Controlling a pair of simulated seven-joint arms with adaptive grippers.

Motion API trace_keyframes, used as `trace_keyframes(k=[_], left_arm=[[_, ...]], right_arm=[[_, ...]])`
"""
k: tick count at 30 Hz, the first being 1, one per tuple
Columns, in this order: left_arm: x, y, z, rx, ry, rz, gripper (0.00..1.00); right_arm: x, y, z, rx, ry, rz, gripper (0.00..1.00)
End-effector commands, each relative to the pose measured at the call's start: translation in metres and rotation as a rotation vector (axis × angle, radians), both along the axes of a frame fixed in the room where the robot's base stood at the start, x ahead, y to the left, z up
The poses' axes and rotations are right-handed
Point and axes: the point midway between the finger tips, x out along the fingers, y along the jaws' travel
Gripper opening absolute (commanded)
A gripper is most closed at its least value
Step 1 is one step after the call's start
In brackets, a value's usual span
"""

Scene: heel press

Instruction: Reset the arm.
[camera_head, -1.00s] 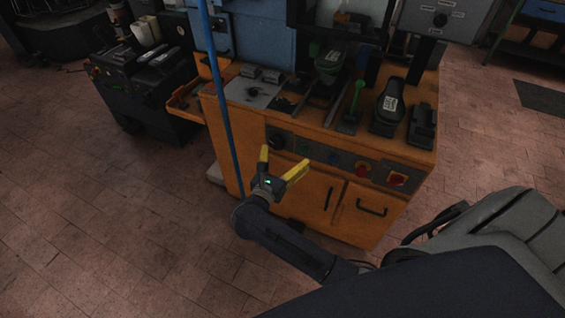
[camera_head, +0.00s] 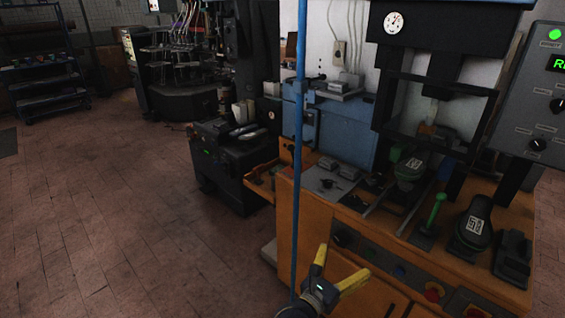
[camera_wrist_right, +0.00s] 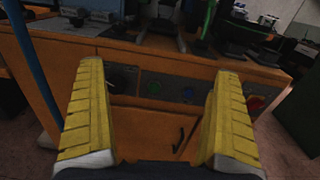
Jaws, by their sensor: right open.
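My right gripper (camera_head: 337,277) has yellow fingers and is open and empty in front of the orange press cabinet (camera_head: 380,245). In the right wrist view its two fingers (camera_wrist_right: 158,115) stand wide apart, with only the cabinet front and its knobs beyond them. My left gripper is not in view. The heel press (camera_head: 445,85) stands on the cabinet, with a black frame and a round gauge. Dark shoe-shaped pieces with white labels, one under the press (camera_head: 410,168) and one at the right (camera_head: 474,226), are on the cabinet top.
A blue vertical pole (camera_head: 298,150) stands close to my right gripper on its left. A green-handled lever (camera_head: 434,210) rises from the cabinet top. A control panel (camera_head: 538,100) with a green light is at the right. The tiled floor (camera_head: 120,240) at the left is clear.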

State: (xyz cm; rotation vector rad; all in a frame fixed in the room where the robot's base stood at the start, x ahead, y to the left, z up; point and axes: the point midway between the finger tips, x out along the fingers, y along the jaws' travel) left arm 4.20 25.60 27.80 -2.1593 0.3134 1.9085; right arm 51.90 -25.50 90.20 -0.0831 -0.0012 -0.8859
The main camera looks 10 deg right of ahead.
Motion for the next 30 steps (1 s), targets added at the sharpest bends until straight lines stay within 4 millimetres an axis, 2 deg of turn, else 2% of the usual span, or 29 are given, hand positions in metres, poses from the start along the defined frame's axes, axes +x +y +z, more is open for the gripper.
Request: trace_keyframes(k=[3, 6, 8, 11, 14, 18, 20, 21, 26, 30], left_arm=[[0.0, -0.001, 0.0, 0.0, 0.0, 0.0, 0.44], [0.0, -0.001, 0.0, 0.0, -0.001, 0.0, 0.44], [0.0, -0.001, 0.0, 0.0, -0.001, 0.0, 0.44], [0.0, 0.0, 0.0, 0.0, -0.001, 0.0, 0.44], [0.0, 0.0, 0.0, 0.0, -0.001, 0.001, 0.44], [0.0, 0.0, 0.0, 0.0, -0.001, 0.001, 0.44], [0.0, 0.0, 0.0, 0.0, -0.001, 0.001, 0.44], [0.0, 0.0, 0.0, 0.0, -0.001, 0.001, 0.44], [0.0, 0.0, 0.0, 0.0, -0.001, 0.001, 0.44], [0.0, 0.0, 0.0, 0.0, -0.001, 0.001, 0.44]], right_arm=[[0.012, 0.013, 0.022, -0.201, 0.04, 0.058, 1.0], [0.028, 0.032, 0.033, -0.478, 0.114, 0.106, 1.0], [0.039, 0.046, 0.034, -0.663, 0.171, 0.131, 1.0], [0.055, 0.073, 0.017, -0.977, 0.285, 0.175, 1.0], [0.067, 0.1, -0.022, -1.292, 0.418, 0.231, 1.0], [0.07, 0.131, -0.105, -1.709, 0.609, 0.34, 1.0], [0.067, 0.138, -0.142, -1.857, 0.68, 0.392, 1.0], [0.062, 0.141, -0.168, -1.949, 0.724, 0.429, 1.0], [0.033, 0.144, -0.266, -2.268, 0.87, 0.592, 1.0], [-0.006, 0.136, -0.347, -2.501, 0.968, 0.759, 1.0]])
